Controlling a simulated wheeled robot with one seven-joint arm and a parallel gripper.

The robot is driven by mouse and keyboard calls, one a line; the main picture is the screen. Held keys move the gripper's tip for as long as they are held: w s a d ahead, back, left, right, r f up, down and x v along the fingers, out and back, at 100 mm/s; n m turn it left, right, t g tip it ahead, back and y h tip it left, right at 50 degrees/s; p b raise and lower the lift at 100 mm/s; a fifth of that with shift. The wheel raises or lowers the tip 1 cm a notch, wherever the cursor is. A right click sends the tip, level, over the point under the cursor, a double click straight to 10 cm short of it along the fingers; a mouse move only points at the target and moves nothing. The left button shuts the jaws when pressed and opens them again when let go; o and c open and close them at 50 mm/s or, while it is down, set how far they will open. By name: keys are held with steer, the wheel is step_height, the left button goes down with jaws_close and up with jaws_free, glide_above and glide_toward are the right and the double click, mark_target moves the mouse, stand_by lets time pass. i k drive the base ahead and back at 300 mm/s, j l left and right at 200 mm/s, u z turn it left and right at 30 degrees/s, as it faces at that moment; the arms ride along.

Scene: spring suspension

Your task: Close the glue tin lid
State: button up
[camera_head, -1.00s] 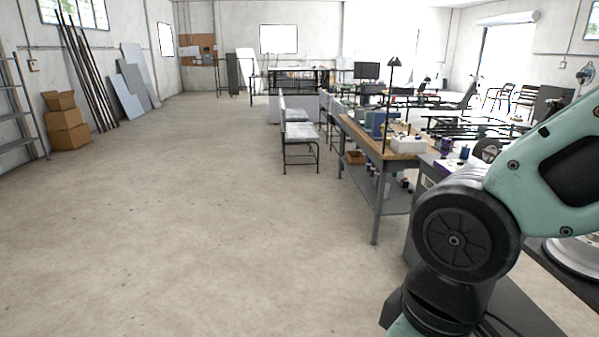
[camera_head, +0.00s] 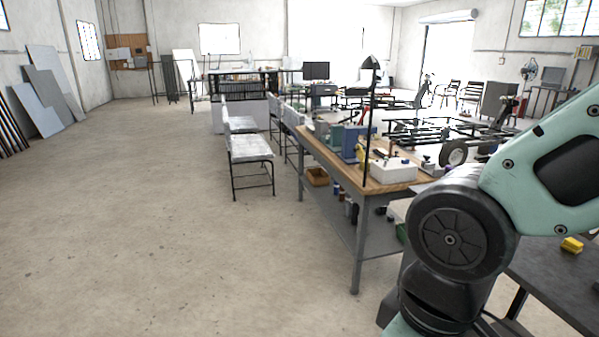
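I cannot make out a glue tin or its lid in this view. A wooden-topped workbench (camera_head: 408,186) stands at the centre right with several small items on it, too small to name surely. A white box-like item (camera_head: 393,171) and a blue item (camera_head: 351,143) are among them. Several small cans or bottles (camera_head: 340,190) stand on its lower shelf. My arm fills the right side and hides part of the bench's near end. My gripper is out of view.
A dark table (camera_head: 560,275) with a yellow item (camera_head: 572,245) is at the lower right, beside my arm. Chairs (camera_head: 250,150) stand left of the workbench. A wheeled metal frame (camera_head: 440,128) is behind it. The floor (camera_head: 150,220) at left is open and clear.

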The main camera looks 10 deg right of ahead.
mark_target(358, 151)
steer(key=i+l+z, duration=0.2)
steer(key=i+z, duration=0.55)
steer(key=i, duration=0.15)
steer(key=i+j+z, duration=0.1)
steer(key=i+z, duration=0.3)
steer(key=i+u, duration=0.15)
steer(key=u, duration=0.35)
steer(key=i+l+u, duration=0.1)
steer(key=u, duration=0.4)
steer(key=i+j+z, duration=0.15)
steer(key=i+j, duration=1.7)
steer(key=i+l, duration=0.05)
